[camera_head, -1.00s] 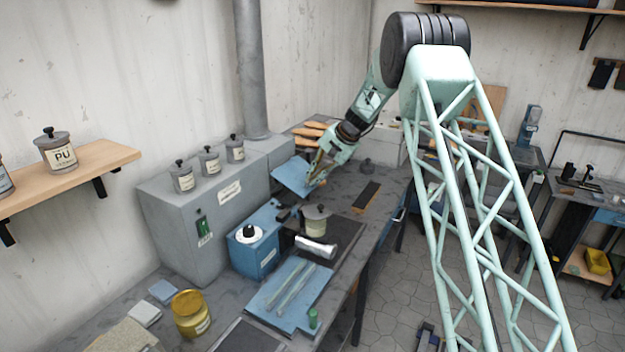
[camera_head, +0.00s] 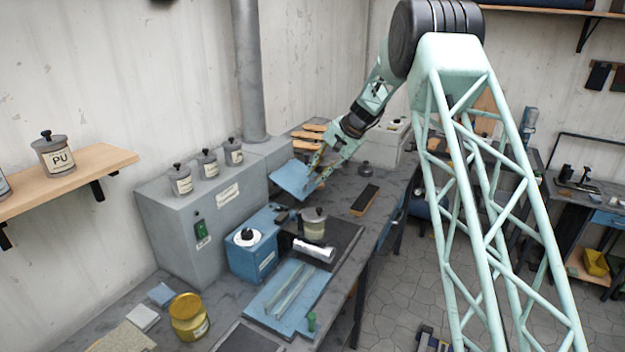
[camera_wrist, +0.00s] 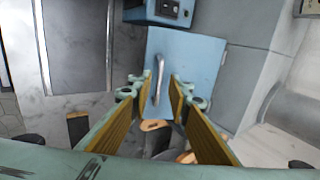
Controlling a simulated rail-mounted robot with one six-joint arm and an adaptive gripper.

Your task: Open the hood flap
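The hood flap is a light blue panel (camera_head: 292,180) at the end of the grey hood cabinet, tilted outward in the head view. In the wrist view the flap (camera_wrist: 198,62) faces me and carries a slim metal handle (camera_wrist: 159,75). My gripper (camera_head: 321,170) is at the flap's outer side. In the wrist view my gripper (camera_wrist: 157,92) is open, with one finger on each side of the handle and visible gaps between. The handle's lower end lies between the fingertips. I cannot tell how far the flap has swung.
The grey cabinet (camera_head: 205,225) carries several lidded jars. A blue box (camera_head: 252,258), a lidded pot (camera_head: 313,224) and a white cylinder (camera_head: 314,249) stand in front of it. A dark-topped strip (camera_head: 365,199) lies on the bench beyond. Wooden pieces (camera_head: 312,132) lie behind the flap.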

